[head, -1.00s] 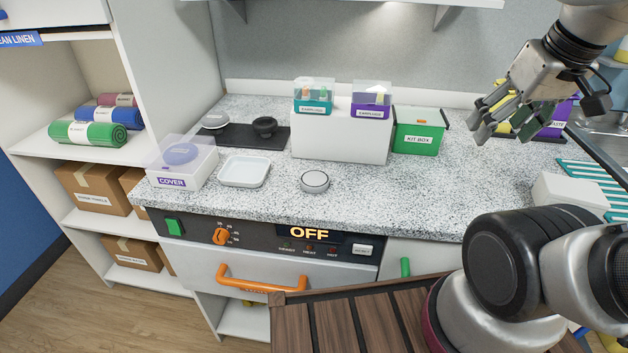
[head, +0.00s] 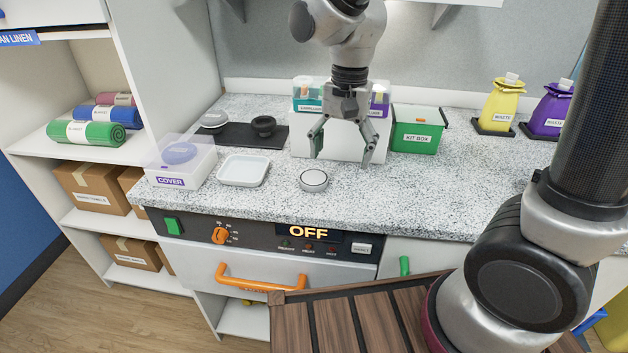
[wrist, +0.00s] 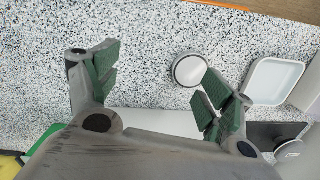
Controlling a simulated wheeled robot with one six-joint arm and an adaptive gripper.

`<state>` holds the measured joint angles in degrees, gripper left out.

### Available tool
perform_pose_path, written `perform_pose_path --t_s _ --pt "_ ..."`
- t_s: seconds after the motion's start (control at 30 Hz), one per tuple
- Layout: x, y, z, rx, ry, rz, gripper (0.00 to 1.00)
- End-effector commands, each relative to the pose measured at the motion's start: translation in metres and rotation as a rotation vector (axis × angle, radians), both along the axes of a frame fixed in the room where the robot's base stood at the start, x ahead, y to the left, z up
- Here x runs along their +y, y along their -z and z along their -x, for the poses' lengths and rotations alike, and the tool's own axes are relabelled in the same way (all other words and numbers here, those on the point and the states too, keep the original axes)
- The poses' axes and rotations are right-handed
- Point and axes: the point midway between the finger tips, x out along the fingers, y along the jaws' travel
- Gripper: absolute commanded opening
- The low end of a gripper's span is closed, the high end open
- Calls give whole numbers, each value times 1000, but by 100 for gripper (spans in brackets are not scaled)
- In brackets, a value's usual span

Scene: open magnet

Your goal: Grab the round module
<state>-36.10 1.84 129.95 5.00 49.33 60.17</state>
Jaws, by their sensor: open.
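The round module (head: 314,180) is a small white-topped disc with a grey rim. It lies flat on the speckled counter near its front edge, right of the white tray. It also shows in the wrist view (wrist: 189,70), beside the tip of the right-hand finger. My gripper (head: 341,158) points down above the counter with its fingers spread wide, empty. In the head view it hangs a little behind and to the right of the module, in front of the white box. In the wrist view, bare counter shows between the fingertips (wrist: 160,72).
A white tray (head: 243,171) and a clear cover box (head: 181,163) stand to the left. A white block (head: 322,143) bearing small earplug boxes is behind my gripper, with a green kit box (head: 419,130) to its right. The counter right of the module is clear.

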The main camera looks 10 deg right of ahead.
Motion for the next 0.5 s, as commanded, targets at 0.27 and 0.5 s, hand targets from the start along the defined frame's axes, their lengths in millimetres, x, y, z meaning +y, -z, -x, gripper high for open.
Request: perform_pose_path --t_s 0.27,0.5 --pt "41 3 -33 14 789 -35 81" --pt "45 2 -37 37 1141 -44 81"
